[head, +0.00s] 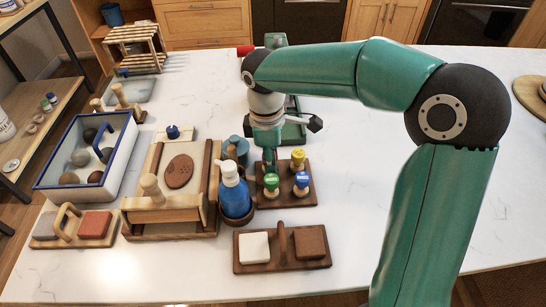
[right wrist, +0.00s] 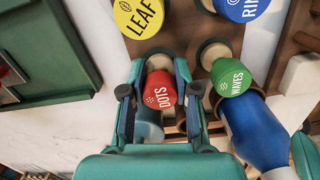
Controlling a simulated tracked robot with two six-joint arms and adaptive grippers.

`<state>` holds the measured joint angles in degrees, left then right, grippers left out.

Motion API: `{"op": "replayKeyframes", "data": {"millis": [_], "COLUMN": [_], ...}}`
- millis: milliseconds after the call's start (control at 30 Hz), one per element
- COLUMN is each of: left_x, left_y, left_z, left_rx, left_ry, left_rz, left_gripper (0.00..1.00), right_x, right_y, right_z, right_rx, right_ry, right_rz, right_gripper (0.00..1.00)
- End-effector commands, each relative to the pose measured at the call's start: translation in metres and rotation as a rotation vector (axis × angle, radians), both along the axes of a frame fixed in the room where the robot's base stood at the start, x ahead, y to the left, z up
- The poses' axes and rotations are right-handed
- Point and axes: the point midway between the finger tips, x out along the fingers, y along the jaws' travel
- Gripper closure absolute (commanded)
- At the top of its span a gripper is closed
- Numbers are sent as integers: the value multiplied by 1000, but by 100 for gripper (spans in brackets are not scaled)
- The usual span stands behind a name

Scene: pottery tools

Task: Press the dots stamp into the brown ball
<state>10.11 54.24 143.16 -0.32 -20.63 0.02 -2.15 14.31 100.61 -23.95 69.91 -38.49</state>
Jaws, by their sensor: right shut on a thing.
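My right gripper (head: 268,150) points down over the wooden stamp rack (head: 303,197). In the right wrist view, the right gripper (right wrist: 158,78) is shut on the red-capped dots stamp (right wrist: 161,91), which sits between its fingers. I cannot tell whether the stamp is still seated in the rack or lifted. Several balls lie in the blue-rimmed white tray (head: 50,160) at the left; a brownish ball (head: 69,178) is near its front left. My left gripper is not in view.
The yellow leaf stamp (head: 298,155), green waves stamp (head: 271,181) and blue rings stamp (head: 302,180) stand close by. The counter at right is clear.

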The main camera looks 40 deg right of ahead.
Motion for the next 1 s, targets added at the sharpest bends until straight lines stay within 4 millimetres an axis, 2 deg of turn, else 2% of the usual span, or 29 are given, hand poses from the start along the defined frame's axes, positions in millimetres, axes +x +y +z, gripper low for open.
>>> {"op": "replayKeyframes", "data": {"millis": [267,300,433,767,867,1000], "left_x": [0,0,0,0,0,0], "left_y": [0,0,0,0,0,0], "left_z": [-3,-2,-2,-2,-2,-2], "left_rx": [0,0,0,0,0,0], "left_ry": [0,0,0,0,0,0], "left_rz": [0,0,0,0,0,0], "left_gripper": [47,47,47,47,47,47], "right_x": [0,0,0,0,0,1], "right_y": [0,0,0,-1,0,0], "right_z": [-5,-4,-4,-3,2,20], "right_rx": [0,0,0,0,-1,-1], "right_ry": [0,0,0,0,-1,-4], "right_rz": [-1,-1,-1,-1,-1,-2], "right_gripper": [100,63,42,41,41,41]}}
